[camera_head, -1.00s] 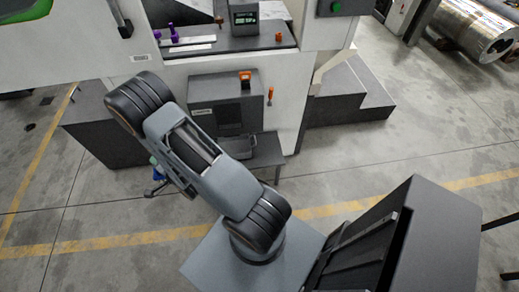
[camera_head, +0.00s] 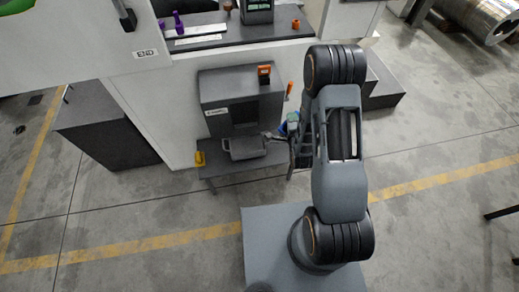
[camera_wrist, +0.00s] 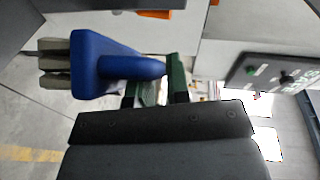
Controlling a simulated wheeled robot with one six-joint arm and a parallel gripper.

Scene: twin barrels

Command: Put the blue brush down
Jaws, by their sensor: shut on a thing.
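The blue brush (camera_wrist: 112,62) has a blue body and handle and grey-brown bristles pointing left in the wrist view. My gripper (camera_wrist: 155,88) is shut on its handle, with green pads beside it. In the head view my gripper (camera_head: 291,136) is low beside the right end of the small grey table, partly hidden by my arm. Whether the brush touches anything below cannot be told.
The small grey table (camera_head: 222,168) bears a grey tray (camera_head: 245,148) and a yellow item (camera_head: 200,159). A grey boxy unit (camera_head: 240,98) with orange parts stands behind. Dark steps (camera_head: 380,88) lie right of it. The floor at the right is open.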

